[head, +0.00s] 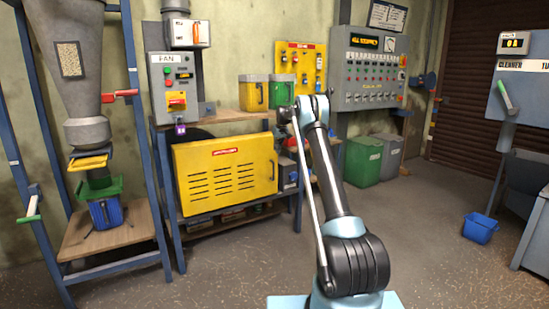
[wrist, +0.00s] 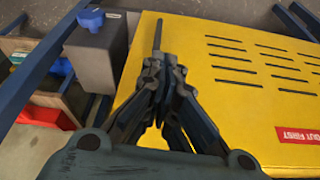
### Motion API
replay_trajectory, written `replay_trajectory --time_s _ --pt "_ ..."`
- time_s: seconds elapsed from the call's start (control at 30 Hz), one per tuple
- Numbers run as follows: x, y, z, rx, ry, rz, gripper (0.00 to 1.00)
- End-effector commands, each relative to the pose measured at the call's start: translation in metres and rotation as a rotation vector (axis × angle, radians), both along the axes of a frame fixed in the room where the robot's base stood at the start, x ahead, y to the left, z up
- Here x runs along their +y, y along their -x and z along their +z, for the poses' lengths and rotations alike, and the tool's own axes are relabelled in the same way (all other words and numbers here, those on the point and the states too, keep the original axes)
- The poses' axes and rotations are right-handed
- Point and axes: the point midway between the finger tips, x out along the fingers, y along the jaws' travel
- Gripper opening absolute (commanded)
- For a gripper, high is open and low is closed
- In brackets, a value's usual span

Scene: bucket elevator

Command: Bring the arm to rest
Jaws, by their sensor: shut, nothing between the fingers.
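My gripper (wrist: 162,65) is shut and empty in the wrist view, with its fingers together over the yellow slotted guard panel (wrist: 215,80). I cannot tell how far the fingers are from the panel. In the head view my arm rises from the bottom centre and bends away at the top.
A grey box with a blue knob (wrist: 91,18) lies beside the guard. Left are a fan panel (head: 176,88) and a hopper stand with a blue bucket (head: 106,213). Right are green and grey bins (head: 362,160), a control panel (head: 369,68) and a blue bucket (head: 481,228). The right-hand floor is largely clear.

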Motion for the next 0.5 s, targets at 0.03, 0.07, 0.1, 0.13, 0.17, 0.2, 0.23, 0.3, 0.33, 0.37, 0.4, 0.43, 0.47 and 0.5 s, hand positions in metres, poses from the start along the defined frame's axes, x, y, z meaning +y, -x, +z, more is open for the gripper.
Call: replay_trajectory --time_s 0.03,0.07,0.1,0.13,0.17,0.2,0.23,0.3,0.33,0.37,0.4,0.43,0.47,0.5 --pt "-0.001 0.002 0.006 0.000 0.000 0.000 0.00" --pt "-0.001 0.003 0.008 0.000 0.000 0.000 0.00" --pt "-0.001 0.004 0.011 0.000 0.000 0.001 0.00" --pt "-0.001 0.005 0.013 0.000 0.000 0.001 0.00" --pt "-0.001 0.005 0.014 0.000 0.000 0.001 0.00" --pt "-0.001 0.006 0.016 0.001 0.001 0.001 0.00" --pt "-0.002 0.008 0.018 0.001 0.001 0.001 0.00" --pt "-0.003 0.013 0.025 0.002 0.000 -0.001 0.00" --pt "-0.004 0.016 0.029 0.003 0.001 -0.003 0.00" --pt "-0.005 0.020 0.033 0.004 0.002 -0.005 0.00" --pt "-0.007 0.027 0.040 0.006 0.002 -0.008 0.00" --pt "-0.009 0.032 0.046 0.007 0.002 -0.011 0.00" --pt "-0.010 0.038 0.052 0.009 0.003 -0.014 0.00" --pt "-0.012 0.047 0.060 0.010 0.004 -0.019 0.00"
